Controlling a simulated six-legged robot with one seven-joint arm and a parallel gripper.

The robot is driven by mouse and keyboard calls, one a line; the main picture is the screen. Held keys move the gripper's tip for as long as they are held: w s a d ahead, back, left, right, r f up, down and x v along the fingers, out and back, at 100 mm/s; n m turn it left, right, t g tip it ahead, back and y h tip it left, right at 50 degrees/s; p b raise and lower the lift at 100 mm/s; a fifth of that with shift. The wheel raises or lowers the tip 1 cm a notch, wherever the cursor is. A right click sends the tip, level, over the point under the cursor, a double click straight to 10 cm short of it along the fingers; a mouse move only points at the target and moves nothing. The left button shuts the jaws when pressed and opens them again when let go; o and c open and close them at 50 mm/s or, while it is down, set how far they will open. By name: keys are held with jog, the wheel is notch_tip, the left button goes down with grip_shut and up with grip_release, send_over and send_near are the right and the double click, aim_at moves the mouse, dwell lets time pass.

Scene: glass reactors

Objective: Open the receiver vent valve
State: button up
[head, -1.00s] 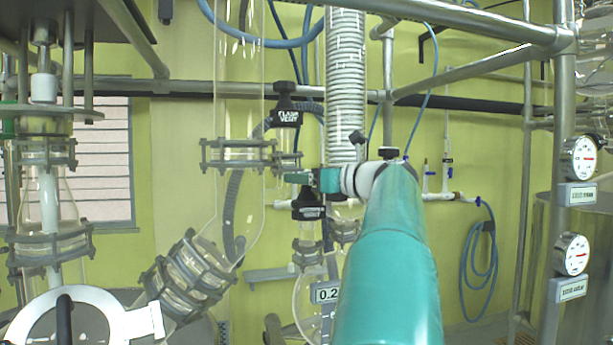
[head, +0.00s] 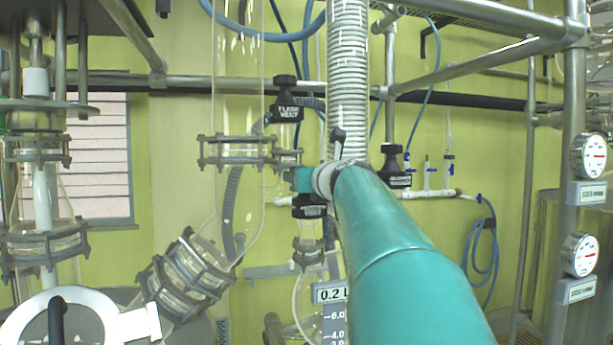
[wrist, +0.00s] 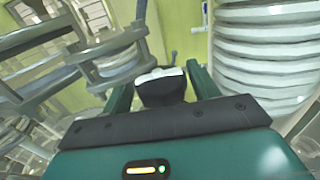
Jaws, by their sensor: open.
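My gripper (head: 296,180) reaches in from the lower right in the head view, with my teal arm behind it. In the wrist view my gripper (wrist: 163,82) is open, its two green fingers on either side of a black valve knob (wrist: 162,88) with a white label. I cannot read that label, nor tell whether the fingers touch the knob. In the head view a black knob (head: 309,207) shows just below the gripper; its label is unreadable. Another black knob marked "FLASH VENT" (head: 286,108) is above it. A third black knob (head: 395,168) is right of my arm.
A ribbed white column (head: 348,80) stands close behind the gripper; ribbed coils (wrist: 262,60) fill the right of the wrist view. A flanged glass tube (head: 237,150) stands left. Metal pipes cross above. Two gauges (head: 588,155) (head: 580,255) are at the right.

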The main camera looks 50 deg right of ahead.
jog(key=shift+s+a+r+m+g+h, duration=0.1)
jog(key=shift+s+r+m+g+h, duration=0.2)
jog(key=shift+s+m+h, duration=0.45)
jog(key=shift+w+f+g+h, duration=0.2)
jog(key=shift+w+g+h, duration=0.1)
jog(key=shift+w+h, duration=0.2)
jog(key=shift+s+r+m+h, duration=0.1)
jog(key=shift+s+m+h, duration=0.15)
jog(key=shift+m+h, duration=0.2)
jog(key=shift+w+g, duration=0.2)
jog(key=shift+g, duration=0.1)
jog(key=shift+s, duration=0.1)
jog(key=shift+c, duration=0.7)
jog(key=c, duration=0.6)
jog(key=shift+w+a+n+t+y, duration=0.1)
jog(key=shift+w+n+t+y, duration=0.1)
jog(key=shift+n+t+y, duration=0.25)
